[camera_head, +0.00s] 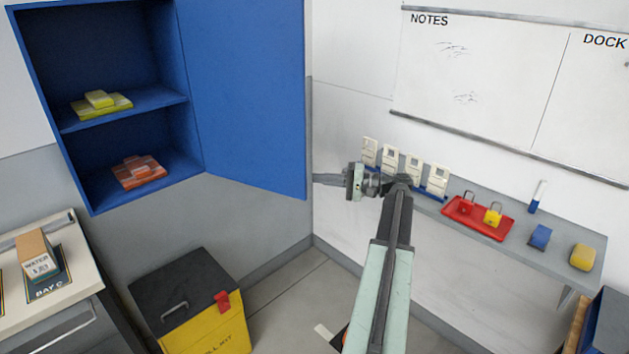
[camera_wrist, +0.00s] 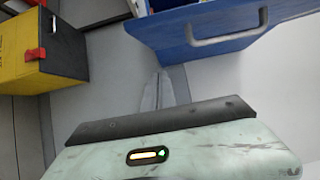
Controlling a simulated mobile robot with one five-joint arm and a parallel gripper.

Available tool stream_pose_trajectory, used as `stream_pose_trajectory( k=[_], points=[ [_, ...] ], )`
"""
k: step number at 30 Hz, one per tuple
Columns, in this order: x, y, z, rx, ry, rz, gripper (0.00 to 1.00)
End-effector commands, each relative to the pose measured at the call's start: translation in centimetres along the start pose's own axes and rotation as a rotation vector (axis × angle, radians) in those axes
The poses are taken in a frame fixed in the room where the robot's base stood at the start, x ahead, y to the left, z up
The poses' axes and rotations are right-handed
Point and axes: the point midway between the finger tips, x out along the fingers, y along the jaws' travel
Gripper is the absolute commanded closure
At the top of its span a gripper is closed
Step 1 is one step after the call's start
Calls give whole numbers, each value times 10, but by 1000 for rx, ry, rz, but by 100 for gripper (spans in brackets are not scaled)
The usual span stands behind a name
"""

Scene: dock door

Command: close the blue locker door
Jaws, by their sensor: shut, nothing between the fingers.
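The blue locker (camera_head: 75,170) hangs on the wall at the upper left, with its shelves exposed. Its blue door (camera_head: 248,100) stands wide open, swung out to the right of the cabinet. In the wrist view the door (camera_wrist: 180,30) is at the upper right, with a grey bar handle (camera_wrist: 228,32) on its face; the head view does not show this handle. My gripper (camera_head: 318,179) is shut and empty, its tips pointing left close to the lower right edge of the door. I cannot tell whether they touch it. The fingers also show in the wrist view (camera_wrist: 164,82).
Yellow packs (camera_head: 100,104) and orange packs (camera_head: 140,171) lie in the locker. A yellow bin with a black lid (camera_head: 212,325) stands below. A counter (camera_head: 75,285) is at left. A wall shelf (camera_head: 480,244) with a red tray (camera_head: 466,223) is at right.

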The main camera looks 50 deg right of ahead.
Motion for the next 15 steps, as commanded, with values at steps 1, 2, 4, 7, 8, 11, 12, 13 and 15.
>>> stream_pose_trajectory(
  k=[1, 2, 4, 7, 8, 11, 12, 13, 15],
  points=[
    [11, 0, 1, 0, -2, 0, 100],
    [17, 0, 1, 0, -1, 0, 100],
    [32, 0, 0, 0, -1, 0, 100],
    [53, 0, 0, 0, 0, 0, 100],
    [59, 0, 0, 0, 1, 0, 100],
    [76, 0, 4, 0, 3, 1, 100],
    [76, 0, 14, 0, 5, 1, 100],
    [77, 0, 19, 0, 5, 1, 100],
    [79, 0, 27, 0, 5, 1, 100]
  ],
)
